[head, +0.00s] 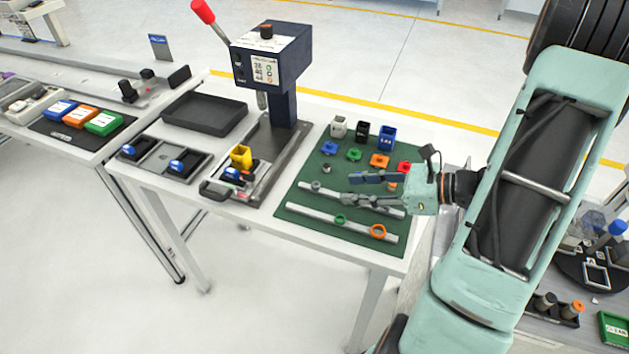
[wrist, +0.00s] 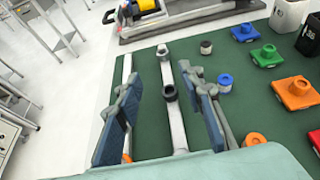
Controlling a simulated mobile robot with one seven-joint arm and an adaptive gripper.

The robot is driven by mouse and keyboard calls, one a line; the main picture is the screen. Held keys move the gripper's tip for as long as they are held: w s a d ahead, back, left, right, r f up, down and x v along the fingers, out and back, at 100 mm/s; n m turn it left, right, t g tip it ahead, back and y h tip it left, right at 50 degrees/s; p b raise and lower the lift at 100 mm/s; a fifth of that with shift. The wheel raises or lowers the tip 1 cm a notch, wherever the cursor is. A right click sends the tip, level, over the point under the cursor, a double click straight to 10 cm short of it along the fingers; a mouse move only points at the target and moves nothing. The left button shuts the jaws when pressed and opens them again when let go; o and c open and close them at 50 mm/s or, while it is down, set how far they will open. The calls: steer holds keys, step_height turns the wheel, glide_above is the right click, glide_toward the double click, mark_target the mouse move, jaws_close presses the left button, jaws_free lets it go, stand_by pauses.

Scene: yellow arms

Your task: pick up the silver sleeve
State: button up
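Small sleeves stand on the green mat and its two pale rails. A grey, silver-looking sleeve (head: 316,186) is at the left end of the back rail; it also shows in the wrist view (wrist: 162,50). A darker grey sleeve (wrist: 169,92) is on the same rail, between my fingers in the wrist view. A loose sleeve with a dark top (wrist: 206,47) stands beside the rail. I cannot tell for certain which is the silver one. My gripper (head: 372,190) is open and empty above the mat; its fingers (wrist: 168,125) straddle the back rail in the wrist view.
A blue sleeve (wrist: 225,83) and an orange sleeve (wrist: 254,139) stand right of the rail in the wrist view. The front rail carries a green ring (head: 340,219) and an orange ring (head: 377,231). Flanged parts and cups stand behind. A lever press (head: 270,60) is at left.

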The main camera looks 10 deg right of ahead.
mark_target(317, 184)
steer(key=x, duration=0.3)
steer(key=shift+s, duration=0.1)
steer(key=x, duration=0.5)
steer(key=shift+w+r, duration=0.35)
steer(key=shift+w, duration=0.05)
jaws_close()
